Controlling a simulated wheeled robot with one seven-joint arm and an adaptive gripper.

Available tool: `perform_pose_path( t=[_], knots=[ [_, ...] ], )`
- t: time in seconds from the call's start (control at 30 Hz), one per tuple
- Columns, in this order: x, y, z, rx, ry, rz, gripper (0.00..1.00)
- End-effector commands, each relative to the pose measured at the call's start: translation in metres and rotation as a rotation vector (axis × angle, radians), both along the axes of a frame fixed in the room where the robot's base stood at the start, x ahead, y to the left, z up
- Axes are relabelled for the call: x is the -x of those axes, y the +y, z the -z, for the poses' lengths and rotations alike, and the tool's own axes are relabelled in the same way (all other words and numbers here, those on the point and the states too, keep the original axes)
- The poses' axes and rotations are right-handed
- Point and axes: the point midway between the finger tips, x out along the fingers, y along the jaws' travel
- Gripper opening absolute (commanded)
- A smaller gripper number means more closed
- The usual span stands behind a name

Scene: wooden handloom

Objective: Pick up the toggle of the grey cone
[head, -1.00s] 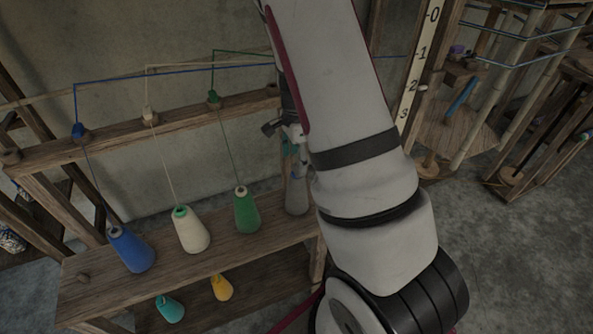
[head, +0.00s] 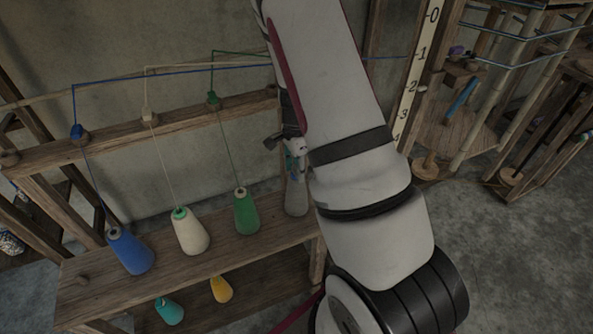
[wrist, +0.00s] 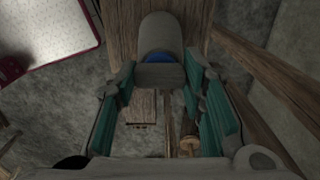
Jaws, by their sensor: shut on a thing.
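The grey cone (head: 296,198) stands at the right end of the wooden shelf, partly hidden by my arm. In the wrist view the grey cone (wrist: 160,32) shows at the top centre, with a blue patch at its near end. A small grey piece (wrist: 160,75), seemingly the toggle, lies across between my fingertips. My gripper (wrist: 160,78), with teal finger pads, is shut on it. In the head view my gripper (head: 293,168) is just above the cone's top and mostly hidden behind my arm.
Blue (head: 131,251), cream (head: 190,232) and green (head: 246,212) cones stand left of the grey one. Their threads rise to small toggles on a wooden rail (head: 180,123). Teal (head: 169,311) and yellow (head: 221,289) cones sit lower. A numbered scale (head: 418,62) stands right.

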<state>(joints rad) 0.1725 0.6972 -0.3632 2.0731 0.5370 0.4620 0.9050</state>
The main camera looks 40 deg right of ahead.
Motion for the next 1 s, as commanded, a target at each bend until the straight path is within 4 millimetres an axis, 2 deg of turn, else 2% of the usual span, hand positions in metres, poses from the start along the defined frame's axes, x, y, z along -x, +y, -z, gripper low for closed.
perform_pose_path(
  t=[0.27,0.5,1.0],
  knots=[
    [0.000,0.000,-0.008,0.000,-0.001,0.000,0.26],
    [-0.001,0.000,-0.039,0.001,-0.004,-0.001,0.26],
    [0.115,0.038,-0.047,-0.002,-0.001,0.003,0.26]
  ],
)
